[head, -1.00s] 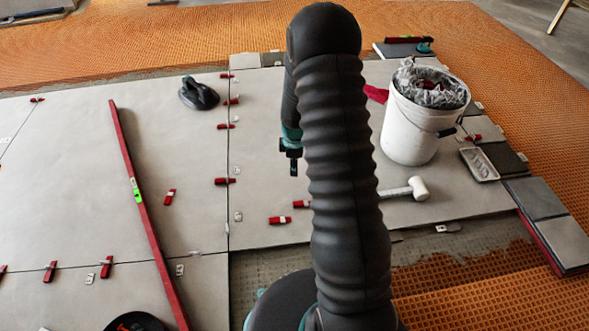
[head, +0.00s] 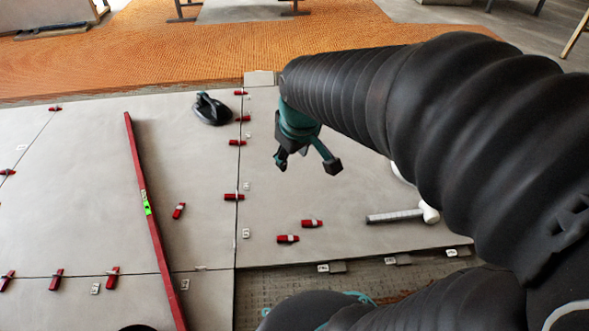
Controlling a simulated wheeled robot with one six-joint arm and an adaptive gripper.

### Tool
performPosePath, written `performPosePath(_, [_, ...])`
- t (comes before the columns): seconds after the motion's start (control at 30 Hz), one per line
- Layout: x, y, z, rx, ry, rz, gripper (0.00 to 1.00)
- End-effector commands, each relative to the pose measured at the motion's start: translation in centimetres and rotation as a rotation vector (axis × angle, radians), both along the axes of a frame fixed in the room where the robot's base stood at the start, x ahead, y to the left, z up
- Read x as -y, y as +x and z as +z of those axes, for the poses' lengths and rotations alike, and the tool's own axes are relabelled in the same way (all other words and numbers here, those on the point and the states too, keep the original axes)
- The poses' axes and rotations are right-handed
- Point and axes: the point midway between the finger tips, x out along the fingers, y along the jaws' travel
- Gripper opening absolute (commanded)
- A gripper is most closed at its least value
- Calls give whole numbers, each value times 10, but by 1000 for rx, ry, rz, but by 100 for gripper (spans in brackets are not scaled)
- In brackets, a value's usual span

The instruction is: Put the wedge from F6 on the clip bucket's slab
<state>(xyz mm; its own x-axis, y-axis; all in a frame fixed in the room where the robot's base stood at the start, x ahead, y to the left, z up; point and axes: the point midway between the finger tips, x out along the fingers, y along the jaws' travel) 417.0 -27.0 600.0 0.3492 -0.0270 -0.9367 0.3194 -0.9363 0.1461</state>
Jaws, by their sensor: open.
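Several red wedges lie about. A column of them runs along the seam between the two large grey slabs, one of them a wedge (head: 234,197) across the seam. Two loose wedges, a nearer one (head: 288,239) and a farther one (head: 312,223), lie on the right slab (head: 280,200). No F6 marking is readable, so I cannot tell which wedge is meant. The clip bucket is almost wholly hidden behind my arm; earlier it stood on this right slab. My gripper (head: 307,161) is open and empty above the right slab, fingers spread, apart from every wedge.
A white-headed mallet (head: 395,216) lies on the right slab. A long red level (head: 150,215) lies across the left slab. A black suction cup (head: 211,108) stands near the seam's far end. Bare floor shows at the slab's front edge. My arm covers the right side.

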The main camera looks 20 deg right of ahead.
Motion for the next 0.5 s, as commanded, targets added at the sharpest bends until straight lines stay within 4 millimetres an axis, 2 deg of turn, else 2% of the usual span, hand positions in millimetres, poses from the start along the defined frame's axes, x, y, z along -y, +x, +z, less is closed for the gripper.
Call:
performPosePath(0.1, [-10, -33, 19, 44, 37, -78, 47])
performPosePath(0.3, [-21, -84, 35, 102, 108, -209, 47])
performPosePath(0.5, [-26, -115, 39, 132, 158, -293, 47])
